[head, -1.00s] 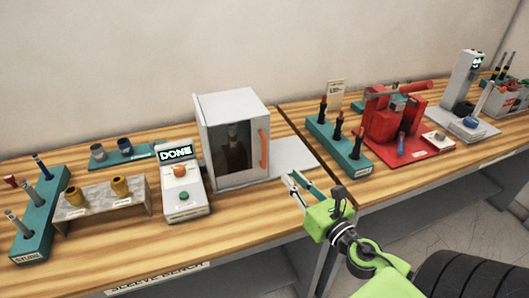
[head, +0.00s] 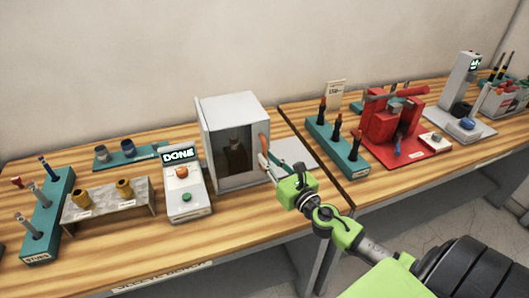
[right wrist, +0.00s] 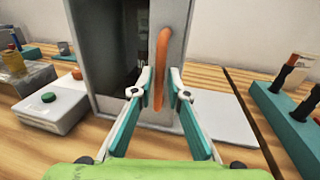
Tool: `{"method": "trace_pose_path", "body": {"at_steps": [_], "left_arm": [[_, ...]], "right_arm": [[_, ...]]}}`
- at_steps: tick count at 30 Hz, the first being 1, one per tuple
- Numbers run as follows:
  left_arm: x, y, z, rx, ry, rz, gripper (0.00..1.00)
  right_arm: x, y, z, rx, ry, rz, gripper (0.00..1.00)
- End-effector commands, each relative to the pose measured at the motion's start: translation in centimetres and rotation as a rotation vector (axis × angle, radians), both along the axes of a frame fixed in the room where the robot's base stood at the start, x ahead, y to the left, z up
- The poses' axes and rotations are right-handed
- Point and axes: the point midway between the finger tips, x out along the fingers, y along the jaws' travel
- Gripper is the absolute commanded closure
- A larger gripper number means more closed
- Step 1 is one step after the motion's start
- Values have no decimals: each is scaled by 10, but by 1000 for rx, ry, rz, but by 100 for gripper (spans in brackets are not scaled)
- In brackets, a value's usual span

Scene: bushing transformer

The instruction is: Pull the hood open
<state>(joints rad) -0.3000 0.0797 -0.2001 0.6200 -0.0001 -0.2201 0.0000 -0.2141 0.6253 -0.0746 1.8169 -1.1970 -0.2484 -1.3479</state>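The hood is a white box (head: 234,110) with a dark front window (head: 235,155) on the wooden bench. Its door looks closed. Its orange vertical handle (head: 264,149) is at the right edge of the front, and it shows large in the right wrist view (right wrist: 161,65). My right gripper (head: 265,162) is at the handle. In the right wrist view its two teal fingers (right wrist: 160,85) are apart, one on each side of the handle's lower part. I cannot tell whether they touch it. My left gripper is not in view.
A control box (head: 185,190) showing "DONE" stands just left of the hood. A white plate (head: 292,155) lies to its right. A teal tool rack (head: 337,148) and a red press (head: 393,125) stand farther right. Bench space in front of the hood is clear.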

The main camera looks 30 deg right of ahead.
Motion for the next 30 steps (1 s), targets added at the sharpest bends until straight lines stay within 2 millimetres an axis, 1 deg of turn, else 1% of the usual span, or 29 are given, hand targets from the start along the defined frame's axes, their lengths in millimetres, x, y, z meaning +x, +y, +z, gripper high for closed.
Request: {"method": "trace_pose_path", "body": {"at_steps": [1,6,11,18,20,26,30], "left_arm": [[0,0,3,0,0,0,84],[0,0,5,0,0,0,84],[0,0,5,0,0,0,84],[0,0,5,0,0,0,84],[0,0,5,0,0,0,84],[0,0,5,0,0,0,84],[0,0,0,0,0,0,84]], "right_arm": [[7,0,1,1,-1,0,84],[21,-1,1,2,-1,-1,84],[26,-1,0,1,0,0,84],[26,-1,-1,1,0,0,84],[26,-1,-1,1,0,0,100],[26,-1,-1,1,0,0,100],[24,-8,-3,-1,1,0,100]]}}
